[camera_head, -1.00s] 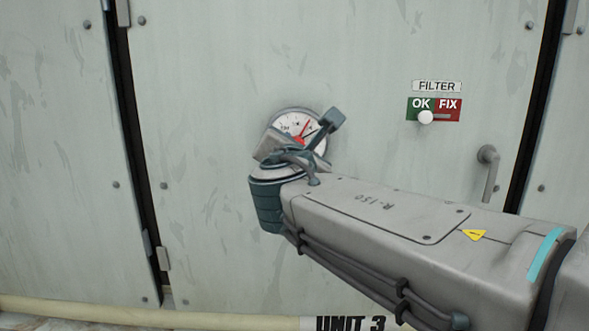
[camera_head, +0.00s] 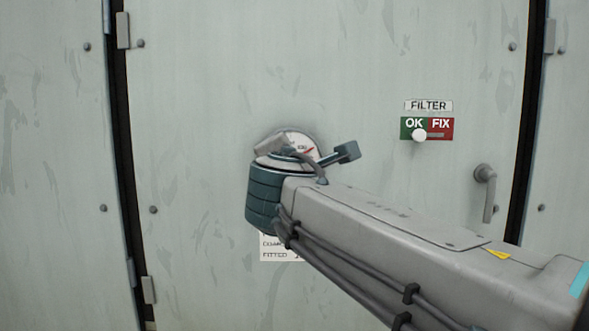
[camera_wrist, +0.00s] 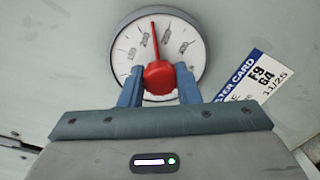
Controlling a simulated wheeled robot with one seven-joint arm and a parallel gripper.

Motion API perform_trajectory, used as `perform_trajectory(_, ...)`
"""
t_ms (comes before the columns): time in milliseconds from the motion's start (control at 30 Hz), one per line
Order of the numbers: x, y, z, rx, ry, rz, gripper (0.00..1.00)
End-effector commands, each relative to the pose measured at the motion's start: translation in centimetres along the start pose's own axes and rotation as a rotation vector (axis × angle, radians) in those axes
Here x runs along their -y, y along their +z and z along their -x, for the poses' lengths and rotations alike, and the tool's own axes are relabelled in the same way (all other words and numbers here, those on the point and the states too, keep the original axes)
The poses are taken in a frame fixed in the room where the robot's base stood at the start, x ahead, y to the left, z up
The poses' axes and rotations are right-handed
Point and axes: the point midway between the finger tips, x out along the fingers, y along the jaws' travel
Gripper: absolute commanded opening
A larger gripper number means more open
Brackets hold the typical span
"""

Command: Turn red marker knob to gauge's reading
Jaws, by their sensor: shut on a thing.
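The round white gauge (camera_wrist: 188,55) is on the cabinet door; in the head view its face (camera_head: 297,138) is mostly hidden behind my wrist. The red marker knob (camera_wrist: 158,72) sits at the gauge's centre. Its thin red pointer runs straight up in the wrist view, to the printed numbers near the top of the dial. My gripper (camera_wrist: 158,84) is shut on the knob, one blue-grey finger on each side. I cannot clearly make out a separate gauge needle. In the head view the fingers and knob are hidden, and a bit of red pointer shows toward the right.
A FILTER slider (camera_head: 419,135) with its white knob at the OK side is right of the gauge. A grey door handle (camera_head: 487,190) is further right. A filter card (camera_wrist: 250,82) shows beside the gauge in the wrist view. The door around the gauge is flat.

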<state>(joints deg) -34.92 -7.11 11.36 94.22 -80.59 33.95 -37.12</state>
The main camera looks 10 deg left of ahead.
Motion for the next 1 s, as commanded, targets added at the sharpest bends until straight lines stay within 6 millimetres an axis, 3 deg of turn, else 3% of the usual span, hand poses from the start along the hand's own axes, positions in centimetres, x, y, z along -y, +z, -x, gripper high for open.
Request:
perform_trajectory(300,0.2,-0.2,-0.1,-0.002,-0.005,0.001,0.07)
perform_trajectory(333,0.2,-0.2,-0.1,-0.002,-0.005,0.001,0.38)
perform_trajectory(400,0.2,-0.1,-0.1,-0.002,-0.005,0.001,0.51)
perform_trajectory(767,0.1,0.0,0.5,0.0,-0.001,0.0,0.51)
perform_trajectory(1000,0.0,0.0,4.6,0.0,0.002,0.0,0.51)
